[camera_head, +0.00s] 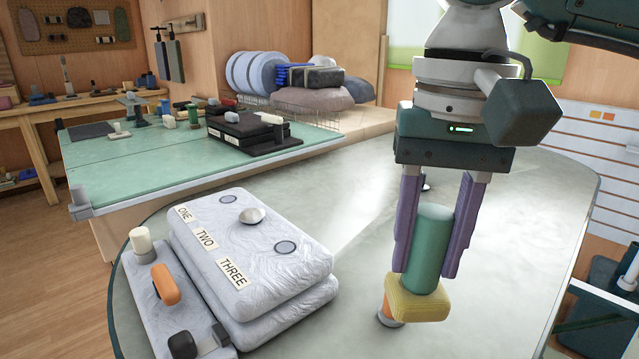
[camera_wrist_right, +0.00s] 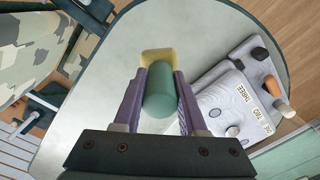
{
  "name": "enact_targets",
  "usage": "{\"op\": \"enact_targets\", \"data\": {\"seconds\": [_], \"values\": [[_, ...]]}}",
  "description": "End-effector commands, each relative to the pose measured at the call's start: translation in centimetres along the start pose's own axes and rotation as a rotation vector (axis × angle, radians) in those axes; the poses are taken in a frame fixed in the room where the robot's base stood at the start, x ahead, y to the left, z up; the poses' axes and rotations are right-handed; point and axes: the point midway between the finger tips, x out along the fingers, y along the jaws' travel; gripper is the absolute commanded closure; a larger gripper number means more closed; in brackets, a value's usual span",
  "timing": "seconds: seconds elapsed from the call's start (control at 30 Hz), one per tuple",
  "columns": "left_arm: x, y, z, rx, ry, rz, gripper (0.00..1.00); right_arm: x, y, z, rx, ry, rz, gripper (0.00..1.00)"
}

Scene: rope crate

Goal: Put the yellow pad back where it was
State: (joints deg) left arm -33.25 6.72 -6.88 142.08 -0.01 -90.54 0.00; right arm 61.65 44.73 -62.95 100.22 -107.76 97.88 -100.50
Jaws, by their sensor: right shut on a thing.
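My right gripper (camera_head: 437,245) has purple fingers shut on an upright green cylinder (camera_head: 428,250). The yellow pad (camera_head: 418,298), a rounded block, is at the cylinder's lower end and looks joined to it as one piece. In the right wrist view the pad (camera_wrist_right: 159,56) shows beyond the green cylinder (camera_wrist_right: 160,92) between the fingers (camera_wrist_right: 160,95). Whether the pad touches the table cannot be told. A grey padded block (camera_head: 290,300) at left has labels ONE, TWO and THREE. Ringed circles lie by ONE and THREE, and a metal dome (camera_head: 252,216) by TWO. My left gripper is not in view.
A small orange piece with a pale base (camera_head: 388,314) is partly hidden behind the pad. A lower grey slab (camera_head: 140,290) holds a white cylinder (camera_head: 141,240), an orange piece (camera_head: 165,285) and a black one (camera_head: 183,345).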

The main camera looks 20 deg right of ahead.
Motion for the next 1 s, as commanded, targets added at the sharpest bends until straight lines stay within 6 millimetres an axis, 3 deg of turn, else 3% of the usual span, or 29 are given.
{"op": "enact_targets", "data": {"seconds": [0.03, 0.1, 0.3, 0.77, 1.0], "values": [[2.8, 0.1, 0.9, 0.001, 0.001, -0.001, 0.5, 3.9, 0.5, -0.1, 0.041, -0.003, 0.006, 1.0], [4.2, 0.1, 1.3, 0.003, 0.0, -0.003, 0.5, 6.4, 1.0, -0.4, 0.094, 0.001, 0.01, 1.0], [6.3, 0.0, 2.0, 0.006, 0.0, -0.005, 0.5, 10.5, 2.0, -0.7, 0.185, 0.009, 0.022, 1.0], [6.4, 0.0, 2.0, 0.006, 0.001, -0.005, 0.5, 10.9, 2.2, -0.8, 0.204, 0.013, 0.025, 1.0], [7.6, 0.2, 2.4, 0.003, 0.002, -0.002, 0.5, 12.1, 2.2, -0.7, 0.203, 0.011, 0.025, 1.0]]}}
